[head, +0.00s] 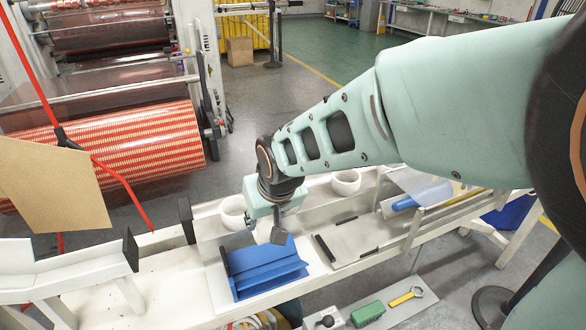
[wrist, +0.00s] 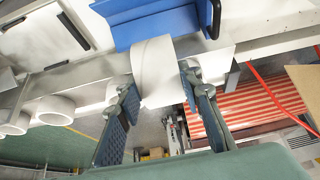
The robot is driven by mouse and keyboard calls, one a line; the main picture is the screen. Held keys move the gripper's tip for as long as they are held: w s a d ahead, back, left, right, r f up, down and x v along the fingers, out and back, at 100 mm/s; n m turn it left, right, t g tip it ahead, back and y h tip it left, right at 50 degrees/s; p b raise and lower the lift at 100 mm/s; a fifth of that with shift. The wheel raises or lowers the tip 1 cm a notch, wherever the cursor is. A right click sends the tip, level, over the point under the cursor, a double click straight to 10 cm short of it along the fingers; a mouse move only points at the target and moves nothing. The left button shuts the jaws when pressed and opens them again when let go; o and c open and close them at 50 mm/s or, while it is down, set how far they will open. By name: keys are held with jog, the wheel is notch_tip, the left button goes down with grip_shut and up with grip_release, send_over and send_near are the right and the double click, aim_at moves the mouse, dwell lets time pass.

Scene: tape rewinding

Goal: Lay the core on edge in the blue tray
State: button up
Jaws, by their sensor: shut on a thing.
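My gripper (wrist: 158,82) is shut on a white core (wrist: 153,62), whose pale curved side shows between the two fingers in the wrist view. The blue tray (wrist: 150,22) lies just past the core there; I cannot tell whether they touch. In the head view, my gripper (head: 264,229) is above the back edge of the blue tray (head: 262,272), which has raised lengthwise ridges. A white ring (head: 232,213) shows just left of the gripper.
Another white ring (head: 346,182) stands on the white bench (head: 160,283) to the right, near a blue roll (head: 425,195). Dark bars (head: 325,248) lie right of the tray. Dark upright plates (head: 186,218) stand to the left. A red-striped roll (head: 120,150) is behind.

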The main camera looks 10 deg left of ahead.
jog(key=shift+f+b, duration=4.35)
jog(key=shift+f, duration=1.25)
jog(key=o, duration=0.9)
jog(key=shift+o, duration=0.2)
notch_tip(320, 180, up, 12)
jog(key=p, duration=0.9)
jog(key=shift+f, duration=0.2)
jog(key=w+d+r+m+g+h+p, duration=0.1)
jog(key=d+m+g+p, duration=0.1)
jog(key=d+p, duration=0.5)
jog(key=d+r+m+g+h+p, duration=0.2)
jog(key=d+p, duration=0.6)
jog(key=d, duration=1.1)
jog(key=shift+w+r+m+g, duration=0.2)
jog(key=shift+w+m+g, duration=0.2)
jog(key=shift+m, duration=0.7)
jog(key=shift+d, duration=0.1)
